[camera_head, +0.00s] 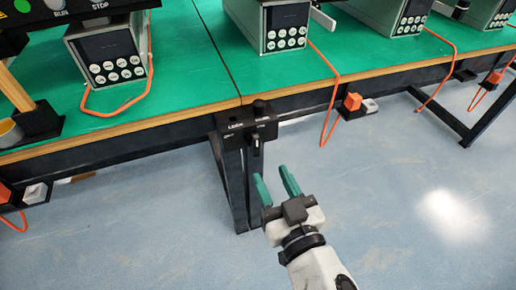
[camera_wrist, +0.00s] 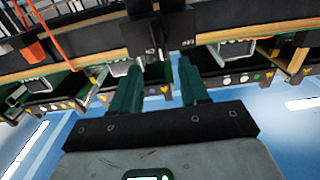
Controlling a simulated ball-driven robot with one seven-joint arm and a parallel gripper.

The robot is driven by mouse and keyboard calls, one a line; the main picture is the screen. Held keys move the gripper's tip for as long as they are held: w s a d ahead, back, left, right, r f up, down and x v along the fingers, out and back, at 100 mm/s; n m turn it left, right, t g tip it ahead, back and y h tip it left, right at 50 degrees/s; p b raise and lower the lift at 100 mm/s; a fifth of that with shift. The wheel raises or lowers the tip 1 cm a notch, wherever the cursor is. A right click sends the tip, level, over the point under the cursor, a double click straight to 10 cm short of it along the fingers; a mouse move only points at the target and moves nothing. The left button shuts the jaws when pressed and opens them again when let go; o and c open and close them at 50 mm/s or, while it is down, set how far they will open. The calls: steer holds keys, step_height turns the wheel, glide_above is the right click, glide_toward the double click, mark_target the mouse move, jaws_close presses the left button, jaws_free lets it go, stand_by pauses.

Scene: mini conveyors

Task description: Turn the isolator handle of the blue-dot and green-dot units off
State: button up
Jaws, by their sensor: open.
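A black isolator box (camera_head: 246,122) is fixed at the front edge of the green benches, with white lettering and a dark handle (camera_head: 256,143) hanging down from it. My gripper (camera_head: 270,173) is open and empty, its green fingers apart, just below and in front of this box. In the wrist view my gripper (camera_wrist: 158,65) points at dark boxes (camera_wrist: 180,30) under the bench edge, apart from them. The handle's contact with the fingers is not visible. A green dot (camera_head: 22,6) shows on a black panel at top left. Small coloured dots in the wrist view are hard to assign.
Grey keypad units (camera_head: 106,50) stand on the green bench tops (camera_head: 190,60). Orange cables and plugs (camera_head: 352,101) hang along the front edge. A black bench leg (camera_head: 235,185) stands behind my gripper. The blue-grey floor (camera_head: 400,210) at right is clear.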

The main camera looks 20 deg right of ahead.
mark_target(257, 147)
steer(key=w, duration=0.4)
steer(key=w+p, duration=0.1)
steer(key=w, duration=0.4)
steer(key=shift+d, duration=0.2)
jaws_close()
